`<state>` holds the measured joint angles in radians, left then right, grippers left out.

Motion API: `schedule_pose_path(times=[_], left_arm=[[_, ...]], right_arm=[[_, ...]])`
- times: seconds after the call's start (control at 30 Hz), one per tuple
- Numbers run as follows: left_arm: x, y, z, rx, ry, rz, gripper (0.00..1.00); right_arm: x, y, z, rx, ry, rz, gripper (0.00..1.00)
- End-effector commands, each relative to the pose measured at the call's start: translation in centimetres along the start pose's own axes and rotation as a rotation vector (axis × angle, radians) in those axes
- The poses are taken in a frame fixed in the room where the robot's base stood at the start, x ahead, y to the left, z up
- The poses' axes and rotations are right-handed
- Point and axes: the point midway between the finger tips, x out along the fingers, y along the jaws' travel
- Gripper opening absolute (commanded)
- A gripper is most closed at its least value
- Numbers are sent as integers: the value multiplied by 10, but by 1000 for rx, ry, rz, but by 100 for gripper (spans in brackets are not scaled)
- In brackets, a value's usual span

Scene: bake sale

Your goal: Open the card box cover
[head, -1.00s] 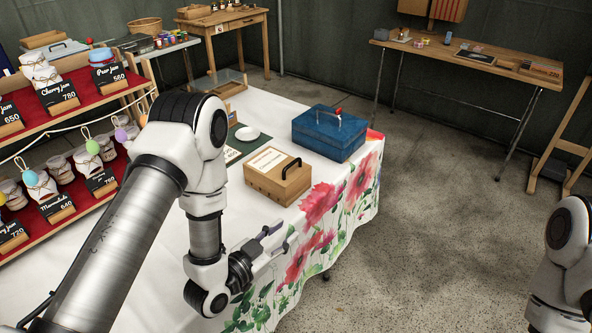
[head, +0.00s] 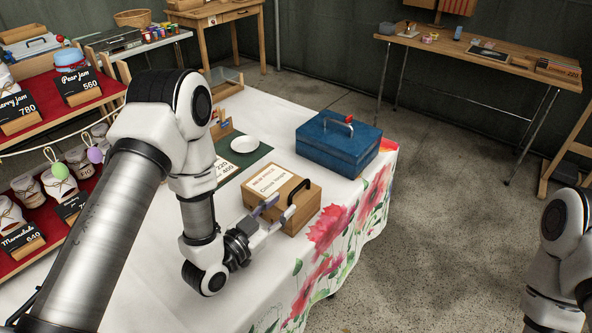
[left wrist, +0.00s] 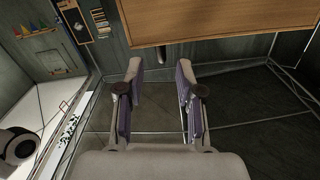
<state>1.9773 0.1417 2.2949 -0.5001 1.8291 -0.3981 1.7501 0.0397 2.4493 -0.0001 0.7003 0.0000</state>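My left gripper (head: 284,206) is beside the box's near side, fingers pointing at the handle. In the left wrist view the gripper (left wrist: 160,76) is open with nothing between its pads. The wooden box (left wrist: 215,22) fills the top there, and the dark handle end (left wrist: 161,53) shows just beyond and between the fingertips. I cannot tell whether anything touches. My right gripper is out of view.
A blue metal box (head: 337,146) with a handle stands behind the card box. A white plate (head: 245,144) lies on a green mat to its left. A red-shelved jam stand (head: 55,145) is at far left.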

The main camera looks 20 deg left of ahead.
Motion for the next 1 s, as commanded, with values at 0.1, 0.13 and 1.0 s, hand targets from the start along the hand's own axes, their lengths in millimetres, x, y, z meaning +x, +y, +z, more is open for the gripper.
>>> schedule_pose_path(times=[0.1, 0.13, 1.0], left_arm=[[4, 0, 0, 1, 0, 1, 36], [6, 0, 0, 3, 0, 1, 36], [78, 0, 0, 0, -1, 0, 0]], right_arm=[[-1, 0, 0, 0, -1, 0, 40], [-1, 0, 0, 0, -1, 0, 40], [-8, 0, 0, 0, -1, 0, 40]])
